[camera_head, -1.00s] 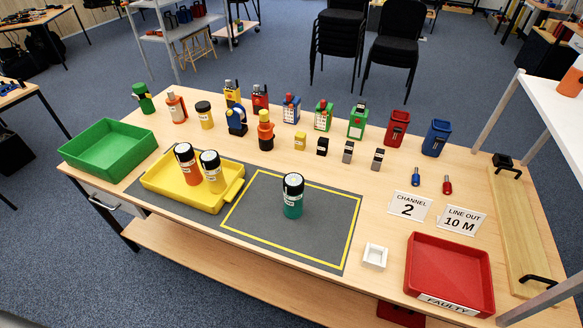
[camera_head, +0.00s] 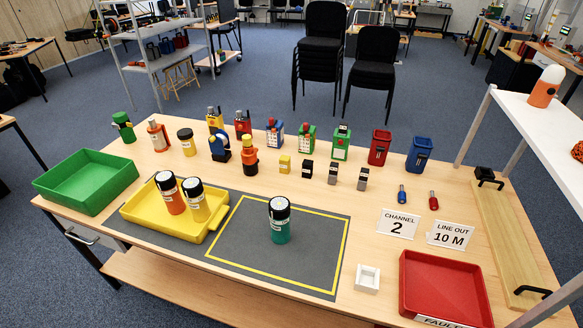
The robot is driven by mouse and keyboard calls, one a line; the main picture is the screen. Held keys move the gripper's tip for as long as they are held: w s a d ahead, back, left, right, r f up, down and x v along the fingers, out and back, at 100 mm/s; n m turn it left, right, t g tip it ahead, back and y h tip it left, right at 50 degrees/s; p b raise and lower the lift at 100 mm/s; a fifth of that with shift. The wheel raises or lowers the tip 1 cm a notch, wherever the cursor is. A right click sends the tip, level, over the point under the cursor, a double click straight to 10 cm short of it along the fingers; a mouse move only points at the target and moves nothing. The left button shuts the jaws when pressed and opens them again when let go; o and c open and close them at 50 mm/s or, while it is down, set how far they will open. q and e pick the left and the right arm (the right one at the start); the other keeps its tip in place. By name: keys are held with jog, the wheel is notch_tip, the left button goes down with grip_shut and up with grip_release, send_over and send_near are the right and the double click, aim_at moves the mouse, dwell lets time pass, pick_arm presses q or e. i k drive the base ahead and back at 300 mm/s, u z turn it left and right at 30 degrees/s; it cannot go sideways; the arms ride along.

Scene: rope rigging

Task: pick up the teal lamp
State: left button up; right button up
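The teal lamp (camera_head: 279,222) is a short teal cylinder with a black top and a pale label. It stands upright on the dark grey mat (camera_head: 262,258), inside the yellow outlined rectangle. Nothing touches it. Neither of my grippers shows in the head view.
A yellow tray (camera_head: 182,230) left of the lamp holds an orange lamp (camera_head: 170,196) and a yellow lamp (camera_head: 195,203). A green tray (camera_head: 86,188) is far left, a red tray (camera_head: 445,285) front right. A small white holder (camera_head: 367,279) stands right of the mat. Several devices line the back.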

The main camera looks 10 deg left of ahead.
aim_at(281, 234)
jog(key=u, duration=2.65)
jog(key=k, duration=1.7)
jog(key=z, duration=2.5)
